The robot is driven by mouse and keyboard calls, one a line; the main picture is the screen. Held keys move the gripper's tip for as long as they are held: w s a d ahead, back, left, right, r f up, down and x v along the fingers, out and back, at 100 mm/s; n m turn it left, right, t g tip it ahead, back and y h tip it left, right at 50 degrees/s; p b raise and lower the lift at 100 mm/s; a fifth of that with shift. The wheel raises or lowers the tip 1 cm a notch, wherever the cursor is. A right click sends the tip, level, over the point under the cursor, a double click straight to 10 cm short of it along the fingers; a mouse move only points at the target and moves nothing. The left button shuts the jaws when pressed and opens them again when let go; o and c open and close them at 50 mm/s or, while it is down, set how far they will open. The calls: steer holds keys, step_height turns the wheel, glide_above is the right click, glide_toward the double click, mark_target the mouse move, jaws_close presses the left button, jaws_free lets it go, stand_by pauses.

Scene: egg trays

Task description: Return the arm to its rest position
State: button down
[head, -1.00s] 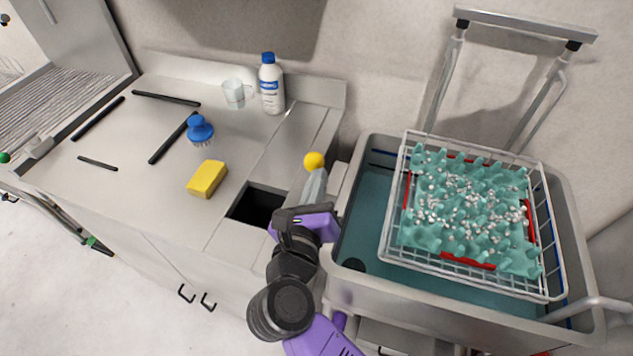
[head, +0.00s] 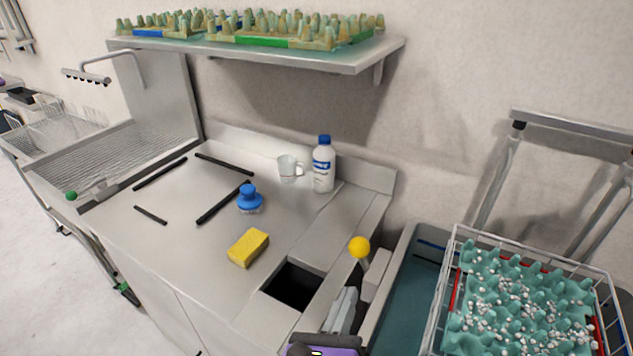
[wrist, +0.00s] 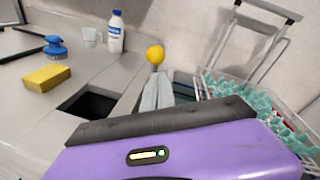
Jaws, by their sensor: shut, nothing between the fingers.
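My gripper (head: 345,308) shows at the bottom centre of the head view, with grey fingers and a purple body. Its fingers (wrist: 158,92) are together at the middle of the wrist view, with nothing between them. It hangs over the right end of the counter, just right of the square dark opening (head: 289,286). A yellow ball (head: 359,246) appears just beyond the fingertips in the head view, and also in the wrist view (wrist: 155,55). Whether the fingers touch it I cannot tell. The rest of my arm is mostly out of view.
A sink (head: 397,258) holds a wire basket (head: 455,243) with a teal egg tray (head: 484,262) and white bits. On the counter are a yellow sponge (head: 248,247), blue brush (head: 249,198), mug (head: 289,168), bottle (head: 323,165) and black bars. A shelf (head: 345,62) with egg trays overhangs the back.

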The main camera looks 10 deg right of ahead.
step_height(320, 180, up, 9)
steer(key=n+t, duration=0.4)
steer(key=s+d+r+n+t+y, duration=0.25)
steer(key=s+n+t+y, duration=0.25)
steer(key=s+n, duration=0.65)
steer(key=s+d+f+n+g+y, duration=0.1)
steer(key=s+d+f+n+g, duration=0.3)
steer(key=s+f+n, duration=0.3)
steer(key=s+d+f+n+g+y, duration=0.2)
steer(key=s+d+f+n+g, duration=0.2)
steer(key=s+f+n, duration=0.4)
steer(key=s+n, duration=0.3)
steer(key=n, duration=0.3)
steer(key=shift+s+d+f+g, duration=0.2)
steer(key=shift+s+f+g, duration=0.1)
steer(key=shift+g, duration=0.1)
